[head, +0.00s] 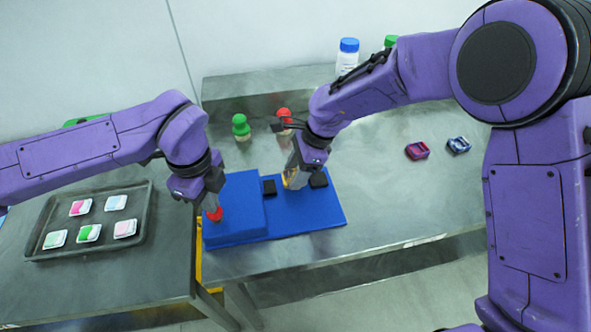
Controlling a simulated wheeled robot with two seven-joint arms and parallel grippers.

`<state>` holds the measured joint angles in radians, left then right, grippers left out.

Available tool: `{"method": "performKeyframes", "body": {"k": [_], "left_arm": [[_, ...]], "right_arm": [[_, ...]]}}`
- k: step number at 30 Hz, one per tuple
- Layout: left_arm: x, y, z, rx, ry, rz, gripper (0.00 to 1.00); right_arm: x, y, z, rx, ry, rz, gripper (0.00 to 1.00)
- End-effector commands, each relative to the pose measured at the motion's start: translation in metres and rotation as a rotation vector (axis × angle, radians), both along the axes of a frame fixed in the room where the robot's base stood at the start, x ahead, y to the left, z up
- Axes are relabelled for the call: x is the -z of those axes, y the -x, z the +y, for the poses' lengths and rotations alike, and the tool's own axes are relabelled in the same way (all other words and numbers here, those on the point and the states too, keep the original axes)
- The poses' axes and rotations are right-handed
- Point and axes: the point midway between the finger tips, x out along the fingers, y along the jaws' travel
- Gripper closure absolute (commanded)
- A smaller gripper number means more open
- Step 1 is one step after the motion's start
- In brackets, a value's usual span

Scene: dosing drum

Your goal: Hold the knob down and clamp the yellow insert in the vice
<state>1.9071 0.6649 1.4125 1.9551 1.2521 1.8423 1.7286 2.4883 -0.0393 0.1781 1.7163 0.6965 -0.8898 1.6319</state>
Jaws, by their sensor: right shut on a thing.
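A blue block on a blue base plate (318,216) carries a red knob (214,215) near its left edge. My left gripper (211,206) points down at the knob, its tips at or just above it; whether its fingers are open or shut is unclear. Two black vice jaws (269,187) and (319,180) stand on the plate. My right gripper (292,180) is between them, shut on the yellow insert (289,183). The insert is mostly hidden by the fingers, and I cannot tell if it touches a jaw.
A dark tray (48,250) with several small coloured packets lies on the left table. A green-topped item (240,124) and a red-topped item (284,114) stand behind the fixture. Small red (417,151) and blue (459,145) parts lie right. A blue-capped bottle (348,52) stands at the back.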

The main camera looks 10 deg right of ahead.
Motion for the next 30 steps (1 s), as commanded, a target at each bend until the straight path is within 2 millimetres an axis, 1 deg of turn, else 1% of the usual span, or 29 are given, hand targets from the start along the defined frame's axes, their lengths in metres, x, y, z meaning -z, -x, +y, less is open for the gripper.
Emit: {"method": "performKeyframes", "body": {"k": [8,21,30], "left_arm": [[0.002,0.001,0.000,0.000,-0.002,0.003,1.00],[0.002,0.001,0.000,0.001,-0.002,0.003,1.00],[0.002,0.001,0.000,0.001,-0.002,0.003,1.00]], "right_arm": [[0.002,0.000,0.000,0.000,0.000,0.000,0.77],[0.019,0.000,0.000,0.001,-0.001,-0.001,0.77],[0.019,0.000,0.000,0.001,-0.001,-0.001,0.77]]}}
